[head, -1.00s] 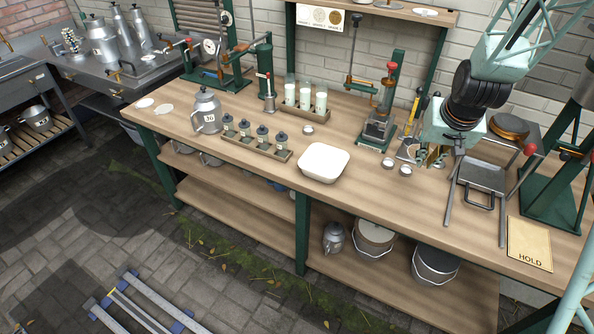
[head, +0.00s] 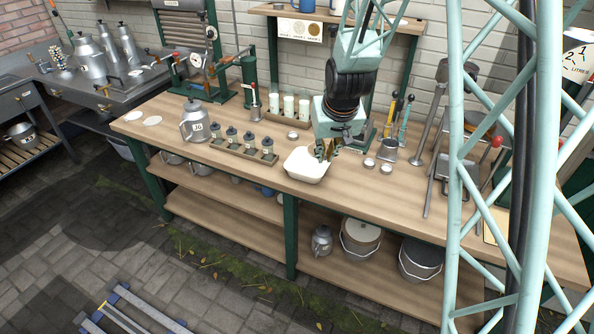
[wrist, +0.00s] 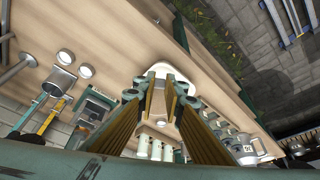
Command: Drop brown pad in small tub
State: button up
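The small tub (head: 303,171) is a white, rounded rectangular tub on the bench, near the front edge. My gripper (head: 328,150) points down just above the tub's right rear rim. In the wrist view my gripper (wrist: 160,97) has its two ridged fingers on either side of a small brown piece, which looks like the brown pad (wrist: 158,104). The fingers seem to be shut on it. The tub also shows in the wrist view (wrist: 161,69), beyond the fingertips. The fingers hide part of the pad and of the tub.
A rack of dark-topped small jars (head: 240,150) stands left of the tub, with a lidded can (head: 194,122) beyond it. White-filled bottles (head: 290,106) stand behind. Two small round tins (head: 386,169) lie to the right. Bare bench lies in front right.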

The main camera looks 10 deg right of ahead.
jog(key=shift+a, duration=0.4)
jog(key=shift+w, duration=0.15)
jog(key=w+p, duration=0.1)
jog(key=p, duration=0.1)
jog(key=w+p, duration=0.1)
jog(key=p, duration=0.1)
jog(key=shift+w+a+f, duration=0.1)
jog(key=shift+a+f, duration=0.1)
jog(key=w+p, duration=0.1)
jog(key=p, duration=0.1)
jog(key=w+f+p, duration=0.1)
jog(key=shift+w+a+p, duration=0.1)
jog(key=shift+p, duration=0.3)
jog(key=w+p, duration=0.1)
jog(key=f+p, duration=0.1)
jog(key=p, duration=0.1)
jog(key=shift+w+f+p, duration=0.2)
jog(key=shift+w+p, duration=0.1)
jog(key=shift+w, duration=0.05)
jog(key=w+f+p, duration=0.1)
jog(key=f+p, duration=0.1)
jog(key=p, duration=0.1)
jog(key=shift+w+m+p, duration=0.2)
jog(key=shift+m+p, duration=0.15)
jog(key=shift+m, duration=0.05)
jog(key=shift+f, duration=0.1)
jog(key=shift+f, duration=0.15)
